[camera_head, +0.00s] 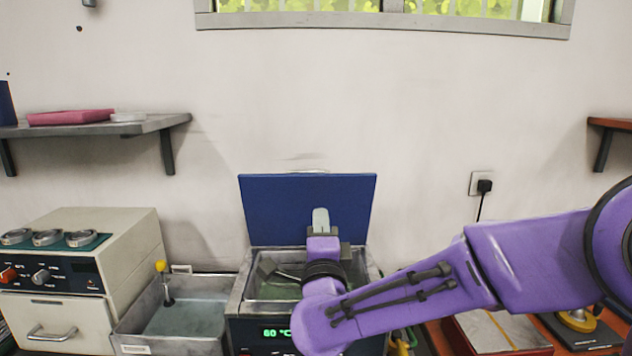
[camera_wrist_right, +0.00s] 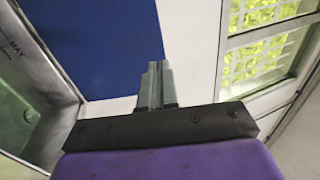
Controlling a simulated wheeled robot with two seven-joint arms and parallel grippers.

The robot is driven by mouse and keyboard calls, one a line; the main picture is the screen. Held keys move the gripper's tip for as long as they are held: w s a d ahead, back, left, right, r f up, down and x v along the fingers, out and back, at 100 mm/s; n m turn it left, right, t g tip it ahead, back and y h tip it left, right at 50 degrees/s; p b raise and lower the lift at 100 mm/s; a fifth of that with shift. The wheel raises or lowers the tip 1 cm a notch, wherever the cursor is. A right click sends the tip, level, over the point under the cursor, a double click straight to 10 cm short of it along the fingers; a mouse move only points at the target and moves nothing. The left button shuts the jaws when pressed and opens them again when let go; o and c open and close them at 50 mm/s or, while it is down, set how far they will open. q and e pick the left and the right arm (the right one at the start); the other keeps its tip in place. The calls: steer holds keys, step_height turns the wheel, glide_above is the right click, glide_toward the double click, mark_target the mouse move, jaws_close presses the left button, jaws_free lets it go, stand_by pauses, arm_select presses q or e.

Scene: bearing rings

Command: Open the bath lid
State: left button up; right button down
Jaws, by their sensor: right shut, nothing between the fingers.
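The bath (camera_head: 237,303) stands at the centre of the bench with a green display reading 60 °C. Its blue lid (camera_head: 275,208) is raised, standing nearly upright at the back with its handle at the top edge. The lid also shows in the right wrist view (camera_wrist_right: 100,40), beside the bath's inner wall with a MAX mark. My right gripper (camera_head: 320,218) is shut and empty, pointing up in front of the lid; whether it touches the lid I cannot tell. Its closed fingers show in the wrist view (camera_wrist_right: 155,82). My right arm hides part of the bath. My left gripper is not in view.
A metal tank (camera_head: 128,320) with a yellow-topped tool (camera_head: 161,268) stands left of the bath. Further left is a beige machine (camera_head: 128,240) with rings on top. A wall shelf (camera_head: 150,123) is above.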

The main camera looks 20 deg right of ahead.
mark_target(318, 179)
steer(key=p+x, duration=0.4)
steer(key=x, duration=0.6)
steer(key=shift+w+d, duration=0.1)
steer(key=shift+w, duration=0.35)
steer(key=shift+w+d+f, duration=0.1)
steer(key=shift+w, duration=0.1)
